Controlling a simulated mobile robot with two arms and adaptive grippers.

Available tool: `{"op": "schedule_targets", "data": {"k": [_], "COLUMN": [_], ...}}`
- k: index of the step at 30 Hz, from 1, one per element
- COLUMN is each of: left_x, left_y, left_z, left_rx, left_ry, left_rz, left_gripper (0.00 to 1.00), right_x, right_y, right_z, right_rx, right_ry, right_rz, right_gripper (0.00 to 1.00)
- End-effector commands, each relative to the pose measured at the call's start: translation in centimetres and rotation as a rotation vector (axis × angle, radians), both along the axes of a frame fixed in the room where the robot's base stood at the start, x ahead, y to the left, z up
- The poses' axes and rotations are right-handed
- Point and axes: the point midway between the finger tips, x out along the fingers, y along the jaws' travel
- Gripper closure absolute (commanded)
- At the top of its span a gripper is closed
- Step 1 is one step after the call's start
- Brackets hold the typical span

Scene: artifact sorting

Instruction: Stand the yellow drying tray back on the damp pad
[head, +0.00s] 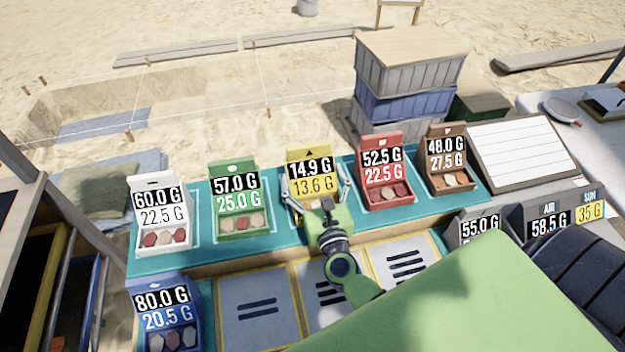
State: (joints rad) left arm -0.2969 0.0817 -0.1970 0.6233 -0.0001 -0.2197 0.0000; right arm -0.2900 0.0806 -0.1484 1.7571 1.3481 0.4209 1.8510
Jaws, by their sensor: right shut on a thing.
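The yellow drying tray (308,156), labelled 14.9 G and 13.6 G, is upright in the middle of the back row. My right gripper (315,190) is shut on it, with one finger at each side. The gripper and wrist hide the tray's lower front, so I cannot tell whether its base touches the surface below. A teal mat (278,240) runs under the row; I cannot tell for sure whether it is the damp pad. My left gripper is not in view.
White (150,184), green (233,177), red (383,155) and brown (446,146) trays flank the yellow one. A blue tray (163,289) stands at front left. Grey lined cards (255,325) lie in front. Stacked crates (410,75) stand behind; a sloped white board (525,150) stands right.

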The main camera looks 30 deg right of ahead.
Motion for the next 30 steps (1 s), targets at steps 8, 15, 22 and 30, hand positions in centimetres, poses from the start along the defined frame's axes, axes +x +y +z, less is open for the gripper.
{"op": "schedule_targets", "data": {"k": [8,15,22,30], "left_x": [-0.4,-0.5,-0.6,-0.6], "left_y": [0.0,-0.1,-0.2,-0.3], "left_z": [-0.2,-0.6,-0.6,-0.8], "left_rx": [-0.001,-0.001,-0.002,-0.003], "left_ry": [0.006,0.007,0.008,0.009], "left_rz": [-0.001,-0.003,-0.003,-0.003], "left_gripper": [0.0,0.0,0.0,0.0], "right_x": [0.1,0.0,0.0,-1.4], "right_y": [0.0,0.0,0.0,0.3], "right_z": [-0.2,-0.7,-0.7,-0.7], "right_rx": [0.0,0.001,0.0,0.001], "right_ry": [-0.006,-0.003,-0.002,0.0], "right_rz": [0.0,0.0,0.0,0.001], "right_gripper": [0.52,0.0,0.0,0.0]}}
